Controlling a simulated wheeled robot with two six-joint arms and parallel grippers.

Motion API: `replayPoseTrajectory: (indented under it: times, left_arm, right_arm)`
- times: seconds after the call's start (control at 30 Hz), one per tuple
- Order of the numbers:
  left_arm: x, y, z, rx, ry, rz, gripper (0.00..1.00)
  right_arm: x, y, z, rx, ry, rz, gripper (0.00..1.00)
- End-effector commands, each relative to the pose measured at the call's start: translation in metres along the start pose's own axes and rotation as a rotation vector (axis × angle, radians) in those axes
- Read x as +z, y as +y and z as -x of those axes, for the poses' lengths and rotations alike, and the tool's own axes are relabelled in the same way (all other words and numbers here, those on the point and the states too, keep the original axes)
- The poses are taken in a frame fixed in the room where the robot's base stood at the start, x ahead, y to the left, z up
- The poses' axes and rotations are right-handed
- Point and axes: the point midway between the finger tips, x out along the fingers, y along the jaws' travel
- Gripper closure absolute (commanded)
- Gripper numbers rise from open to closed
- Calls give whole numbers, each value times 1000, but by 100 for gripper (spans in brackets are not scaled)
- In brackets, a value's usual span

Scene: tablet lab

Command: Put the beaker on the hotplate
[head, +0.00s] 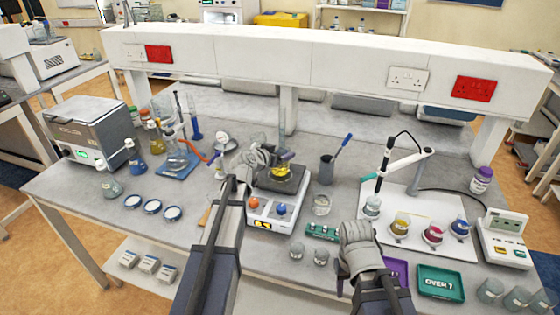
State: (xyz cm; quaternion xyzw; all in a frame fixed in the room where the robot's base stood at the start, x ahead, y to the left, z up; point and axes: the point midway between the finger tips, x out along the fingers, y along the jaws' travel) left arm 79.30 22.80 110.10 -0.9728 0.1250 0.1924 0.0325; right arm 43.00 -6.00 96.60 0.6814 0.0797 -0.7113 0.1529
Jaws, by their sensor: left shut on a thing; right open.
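The hotplate (272,210), a white box with orange and blue knobs and a dark top plate (284,184), stands near the middle of the bench. The beaker (279,172), with yellow liquid in it, is upright at the dark plate. I cannot tell whether its base touches the plate. My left gripper (270,158) reaches in from the left of the hotplate and is shut on the beaker, hiding part of it. My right gripper (352,228) is open and empty over the front of the bench, right of the hotplate.
A dark cup with a blue-handled tool (327,170) stands right of the hotplate, with a small glass dish (321,204) before it. A green rack (322,232) lies nearer. Jars of coloured liquid (433,234) stand further right. Glassware on a blue mat (178,165) is at left.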

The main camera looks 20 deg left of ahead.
Motion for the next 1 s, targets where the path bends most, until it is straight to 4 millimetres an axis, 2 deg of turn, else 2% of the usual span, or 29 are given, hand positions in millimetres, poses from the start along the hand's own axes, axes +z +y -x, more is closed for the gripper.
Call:
replayPoseTrajectory:
  times: [0.03,0.1,0.5,0.53,0.67,0.93,1.0]
  left_arm:
    - [11,0,-5,0,1,0,85]
    - [14,0,-6,0,1,0,85]
    - [16,0,-7,0,1,0,85]
    - [16,0,-7,0,0,0,13]
    - [15,0,-6,0,0,0,0]
    - [12,0,-5,0,0,0,0]
    - [11,0,1,-1,0,0,0]
  right_arm:
    - [-1,-1,-12,0,0,0,50]
    - [-1,-2,-16,0,0,0,50]
    - [-1,-2,-17,0,0,0,50]
    - [-1,-2,-17,0,0,0,50]
    - [-1,-2,-16,0,0,0,50]
    - [-1,-1,-13,0,0,0,50]
    - [-1,-1,-10,0,0,0,50]
